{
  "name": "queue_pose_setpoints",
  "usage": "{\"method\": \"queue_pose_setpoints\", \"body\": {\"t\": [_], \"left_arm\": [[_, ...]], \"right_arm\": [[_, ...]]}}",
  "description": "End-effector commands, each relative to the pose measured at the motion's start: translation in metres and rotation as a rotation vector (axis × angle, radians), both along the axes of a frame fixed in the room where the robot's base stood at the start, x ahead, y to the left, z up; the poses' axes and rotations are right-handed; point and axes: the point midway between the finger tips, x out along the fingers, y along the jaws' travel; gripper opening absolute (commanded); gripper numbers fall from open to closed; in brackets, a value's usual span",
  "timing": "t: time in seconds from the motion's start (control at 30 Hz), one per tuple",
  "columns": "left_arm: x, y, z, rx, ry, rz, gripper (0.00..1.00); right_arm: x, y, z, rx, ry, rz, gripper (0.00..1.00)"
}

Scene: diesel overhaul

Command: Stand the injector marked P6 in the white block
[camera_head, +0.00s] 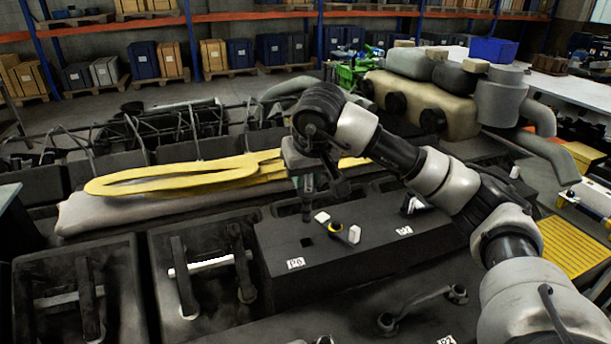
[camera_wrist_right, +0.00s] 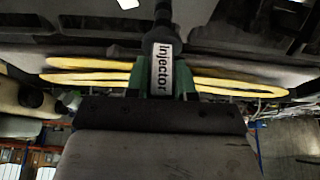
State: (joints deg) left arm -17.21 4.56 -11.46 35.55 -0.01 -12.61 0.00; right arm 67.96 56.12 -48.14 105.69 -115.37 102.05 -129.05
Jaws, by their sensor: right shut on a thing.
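My right gripper (camera_head: 307,182) is over the dark engine block, its fingers pointing down. In the right wrist view its green fingers (camera_wrist_right: 161,84) are shut on a dark injector with a white "Injector" label (camera_wrist_right: 162,66). In the head view the injector (camera_head: 306,210) hangs roughly upright near a square hole (camera_head: 307,242) in a dark cover. A "P6" label (camera_head: 296,263) is on that cover; I cannot read a P6 marking on the injector itself. I cannot make out a white block. My left gripper is not in view.
Open dark bays (camera_head: 202,262) with a white bar lie to the left. A curved pipe (camera_head: 415,308) lies in front.

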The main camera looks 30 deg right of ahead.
Motion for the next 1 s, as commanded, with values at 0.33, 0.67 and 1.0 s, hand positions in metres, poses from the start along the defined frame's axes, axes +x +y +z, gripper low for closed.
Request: {"method": "queue_pose_setpoints", "body": {"t": [0.33,0.67,1.0], "left_arm": [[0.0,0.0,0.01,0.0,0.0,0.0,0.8],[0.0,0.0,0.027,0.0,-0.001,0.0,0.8],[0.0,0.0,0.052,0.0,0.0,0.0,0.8]], "right_arm": [[0.0,0.0,0.014,0.001,-0.002,-0.001,0.0],[0.0,0.0,0.036,0.001,-0.002,-0.001,0.0],[0.0,0.0,0.069,0.0,-0.002,-0.001,0.0]]}}
